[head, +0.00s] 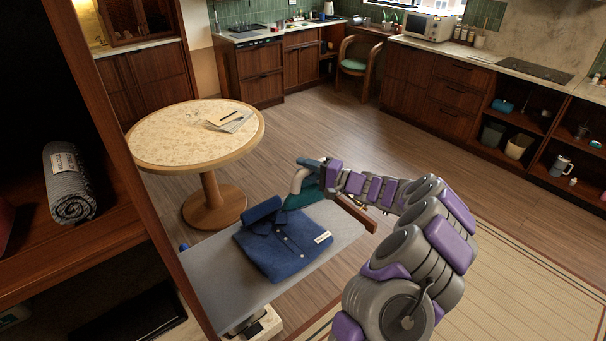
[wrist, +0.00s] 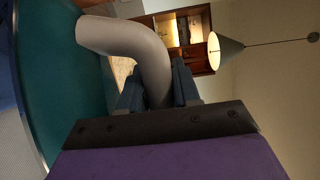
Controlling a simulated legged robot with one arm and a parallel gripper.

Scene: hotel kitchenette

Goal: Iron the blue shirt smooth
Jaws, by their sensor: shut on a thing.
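The blue shirt (head: 284,243) lies folded on the grey ironing board (head: 207,277), with its collar toward the far side and a white label on its right part. The iron (head: 304,190) has a teal body and a pale grey handle; it is at the far right edge of the shirt, by the collar. My gripper (head: 325,170) is shut on the iron's handle. In the wrist view, the curved handle (wrist: 150,52) passes between my gripper's fingers (wrist: 160,90), and the teal body (wrist: 60,75) fills the left. I cannot tell whether the iron's soleplate touches the shirt.
A round table (head: 160,150) with papers stands behind the board. A wooden shelf with a rolled grey towel (head: 69,183) is close on the left. Kitchen counters line the back and right. The wooden floor (head: 330,125) between is clear; a beige rug (head: 500,285) lies at right.

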